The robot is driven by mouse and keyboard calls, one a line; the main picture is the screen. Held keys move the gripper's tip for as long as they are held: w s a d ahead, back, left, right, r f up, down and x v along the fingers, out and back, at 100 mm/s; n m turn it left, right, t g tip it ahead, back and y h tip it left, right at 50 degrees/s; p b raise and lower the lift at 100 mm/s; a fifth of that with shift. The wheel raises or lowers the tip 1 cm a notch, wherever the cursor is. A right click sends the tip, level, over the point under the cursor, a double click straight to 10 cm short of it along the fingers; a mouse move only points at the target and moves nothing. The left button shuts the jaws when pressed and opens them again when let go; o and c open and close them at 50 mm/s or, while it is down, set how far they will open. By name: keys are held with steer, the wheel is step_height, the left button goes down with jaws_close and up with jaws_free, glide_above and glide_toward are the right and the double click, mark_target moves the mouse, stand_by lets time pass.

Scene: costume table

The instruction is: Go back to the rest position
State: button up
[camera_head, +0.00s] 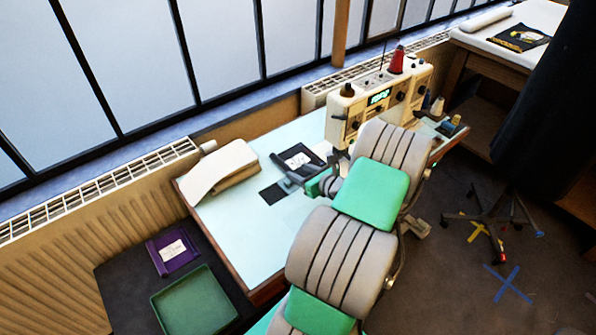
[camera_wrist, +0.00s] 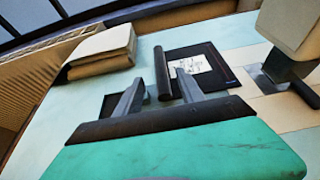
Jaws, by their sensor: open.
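My gripper (camera_head: 287,175) is over the pale table, close to the sewing machine's left side. In the wrist view its two dark fingers (camera_wrist: 162,80) are spread apart. A black item with a white label (camera_head: 298,159) lies on the table just beyond the fingers; it also shows in the wrist view (camera_wrist: 202,65). A dark bar (camera_wrist: 162,75) along the item's left side shows between the fingers; I cannot tell any contact. My grey and green arm covers the table's right part in the head view.
The sewing machine (camera_head: 362,110) stands close to my arm, with a red thread cone (camera_head: 397,60) on top. A cream folded cloth (camera_head: 218,172) lies at the table's left. Below left are a purple packet (camera_head: 173,251) and a green tray (camera_head: 193,302). A stool base (camera_head: 490,218) stands right.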

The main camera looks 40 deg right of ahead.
steer(key=w+a+n, duration=0.1)
steer(key=a+n, duration=0.1)
steer(key=w+a+r+n+g+y, duration=0.1)
steer(key=a+n, duration=0.1)
steer(key=w+a+r+n+y, duration=0.1)
steer(key=w+a+n, duration=0.1)
steer(key=w+a+r+n+g+y, duration=0.1)
steer(key=a+r+n+g, duration=0.2)
steer(key=a+n, duration=0.45)
steer(key=a+r+n+g+y, duration=0.1)
steer(key=a+r+n+g, duration=0.2)
steer(key=a+n, duration=0.5)
steer(key=s+a+r+n+g+h, duration=0.1)
steer(key=s+a+r+n, duration=0.3)
steer(key=s+a+n, duration=0.3)
steer(key=s+a+r+n+g+h, duration=0.1)
steer(key=s+a+r+n+g, duration=0.1)
steer(key=s+a+n, duration=0.5)
steer(key=shift+s+a+r+n+h, duration=0.3)
steer(key=shift+s+a+r+n, duration=0.05)
steer(key=shift+r+n, duration=0.6)
